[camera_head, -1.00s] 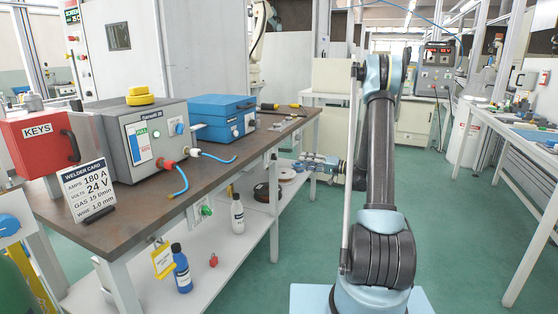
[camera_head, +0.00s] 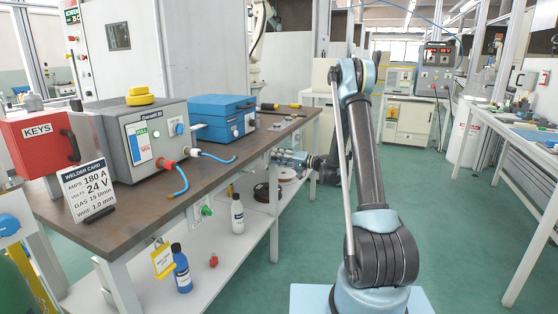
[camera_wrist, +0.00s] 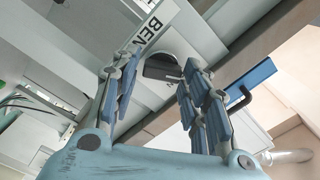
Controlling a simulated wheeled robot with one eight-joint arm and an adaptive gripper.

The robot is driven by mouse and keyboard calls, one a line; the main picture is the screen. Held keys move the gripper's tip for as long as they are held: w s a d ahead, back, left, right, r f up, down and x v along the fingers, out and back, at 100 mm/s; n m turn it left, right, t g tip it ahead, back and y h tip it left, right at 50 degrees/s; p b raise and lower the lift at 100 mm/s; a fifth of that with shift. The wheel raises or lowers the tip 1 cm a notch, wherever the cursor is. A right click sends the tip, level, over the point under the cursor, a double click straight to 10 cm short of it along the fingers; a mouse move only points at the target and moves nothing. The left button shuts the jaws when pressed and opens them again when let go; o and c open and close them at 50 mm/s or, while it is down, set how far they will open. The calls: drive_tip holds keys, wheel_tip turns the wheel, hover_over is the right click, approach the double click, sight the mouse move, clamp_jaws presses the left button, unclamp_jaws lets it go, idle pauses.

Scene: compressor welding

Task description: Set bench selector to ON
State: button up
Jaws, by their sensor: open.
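The remaining distance, and whether a finger touches the knob, cannot be told. The knob's marked positions are not readable. In the head view my gripper (camera_head: 280,157) is at the bench's right edge, and I cannot make out the selector there.
The workbench (camera_head: 110,222) carries a welder (camera_head: 150,140), a blue case (camera_head: 222,112), a red key box (camera_head: 38,140) and a welder card (camera_head: 88,195). Its lower shelf (camera_head: 225,250) holds bottles and spools.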

drive_tip(key=c, duration=0.8)
drive_tip(key=m, duration=1.1)
drive_tip(key=shift+w+f+m, duration=0.1)
drive_tip(key=shift+f+m, duration=0.15)
drive_tip(key=shift+m, duration=0.05)
idle(0.5)
